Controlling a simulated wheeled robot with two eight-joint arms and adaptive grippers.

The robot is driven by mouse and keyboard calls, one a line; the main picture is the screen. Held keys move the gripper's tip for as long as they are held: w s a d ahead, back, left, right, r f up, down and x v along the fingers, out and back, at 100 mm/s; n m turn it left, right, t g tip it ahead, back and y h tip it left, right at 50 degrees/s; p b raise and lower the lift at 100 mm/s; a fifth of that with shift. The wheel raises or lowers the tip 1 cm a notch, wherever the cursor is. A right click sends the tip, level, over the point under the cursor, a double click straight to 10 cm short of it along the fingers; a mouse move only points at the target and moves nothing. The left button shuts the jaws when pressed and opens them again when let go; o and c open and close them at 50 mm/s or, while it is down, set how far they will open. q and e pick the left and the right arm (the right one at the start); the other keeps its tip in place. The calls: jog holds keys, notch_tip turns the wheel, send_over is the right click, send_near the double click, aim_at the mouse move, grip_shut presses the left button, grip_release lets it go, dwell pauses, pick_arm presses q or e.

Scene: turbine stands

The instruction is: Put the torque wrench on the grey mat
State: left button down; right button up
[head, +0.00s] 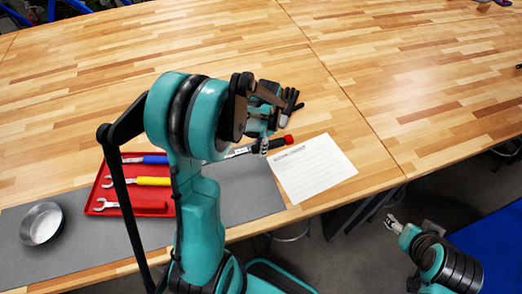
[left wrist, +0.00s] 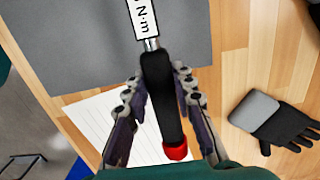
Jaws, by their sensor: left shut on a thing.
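The torque wrench (head: 280,142) has a black handle with a red end and a white label. My left gripper (head: 265,145) is shut on its handle. In the left wrist view, the black handle (left wrist: 162,100) lies between the two fingers, and the label reads N·m. The grey mat (head: 250,190) lies along the table's near edge; it also shows in the left wrist view (left wrist: 85,45). The label end is over the mat and the red end points off it, over the paper side. I cannot tell the wrench's height. My left arm hides its head. My right gripper (head: 394,223) is off the table's near edge, its opening unclear.
A red tray (head: 98,193) with several wrenches and a metal bowl (head: 41,224) stand on the mat's left part. A white lined paper (head: 315,170) lies right of the mat. A black and grey glove (head: 290,103) lies behind the left gripper.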

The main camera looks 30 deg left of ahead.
pick_arm(q)
notch_tip(320, 180, down, 2)
jog(key=shift+f, duration=0.1)
jog(key=shift+f+b, duration=0.5)
jog(key=shift+b, duration=0.2)
jog(key=shift+f, duration=0.1)
jog(key=c, duration=1.3)
grip_release()
